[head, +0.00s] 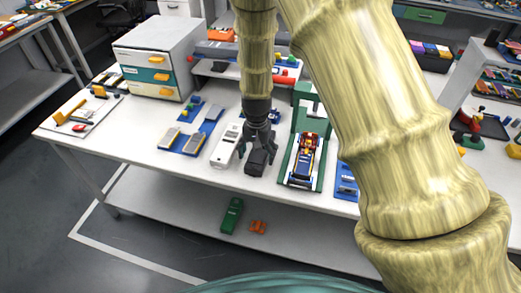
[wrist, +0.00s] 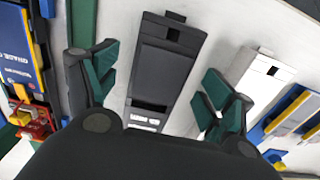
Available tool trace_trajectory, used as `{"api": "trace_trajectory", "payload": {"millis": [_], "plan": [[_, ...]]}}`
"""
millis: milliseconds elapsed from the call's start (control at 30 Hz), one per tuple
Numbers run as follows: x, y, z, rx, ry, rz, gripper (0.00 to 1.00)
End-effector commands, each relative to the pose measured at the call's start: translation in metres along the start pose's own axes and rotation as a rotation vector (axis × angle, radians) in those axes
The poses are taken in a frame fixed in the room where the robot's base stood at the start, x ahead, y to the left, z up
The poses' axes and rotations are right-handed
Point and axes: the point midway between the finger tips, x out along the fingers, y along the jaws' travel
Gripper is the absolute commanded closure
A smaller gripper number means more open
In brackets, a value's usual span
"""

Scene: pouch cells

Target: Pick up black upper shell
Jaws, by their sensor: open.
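The black upper shell (wrist: 166,62) lies flat on the white table, a dark rectangular case with a small window near one end. In the wrist view it lies between the two spread fingers of my gripper (wrist: 160,95), with white gaps on both sides. In the head view my gripper (head: 258,146) points down over the shell (head: 257,161) and hides part of it. My gripper is open and holds nothing. How high the fingertips are above the table is hard to tell.
A similar white shell (head: 225,147) lies just left of the black one; it also shows in the wrist view (wrist: 258,78). A green fixture (head: 284,165) holding a colourful assembly (head: 302,157) stands close on the right. Blue trays (head: 176,139) lie farther left. The table's front edge is near.

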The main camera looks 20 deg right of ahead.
Motion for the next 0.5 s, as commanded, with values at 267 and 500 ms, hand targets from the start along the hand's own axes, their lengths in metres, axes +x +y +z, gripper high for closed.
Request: {"api": "trace_trajectory", "payload": {"millis": [267,500], "plan": [[0.022,0.0,0.0,0.001,-0.001,0.0,0.18],[0.025,-0.001,-0.001,0.0,0.001,0.0,0.18]]}}
